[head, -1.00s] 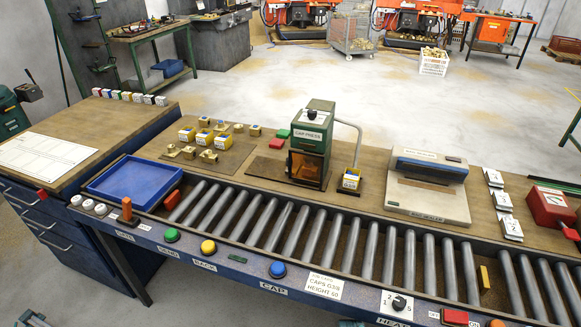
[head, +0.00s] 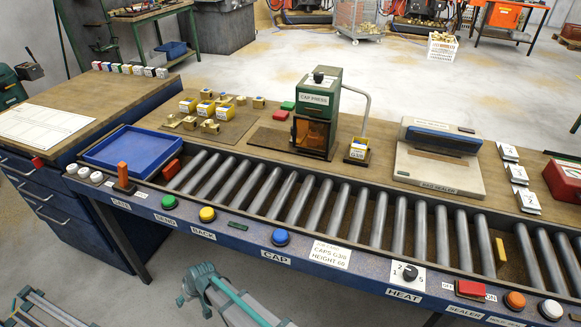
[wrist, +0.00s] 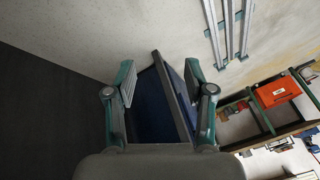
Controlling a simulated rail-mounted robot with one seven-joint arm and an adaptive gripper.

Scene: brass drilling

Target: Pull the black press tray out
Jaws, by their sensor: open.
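The green cap press (head: 318,110) stands on the bench behind the roller conveyor, its orange window facing front. A flat dark plate (head: 272,139) lies at its left foot. I cannot tell a black tray apart from the press's dark lower part. In the wrist view, my gripper (wrist: 162,80) has its two teal fingers apart, with nothing held between the pads. A dark blue surface shows beyond them. In the head view, a teal part of my arm (head: 235,300) is low in front of the bench, well apart from the press.
Conveyor rollers (head: 300,198) and a button rail (head: 240,246) lie in front of the press.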

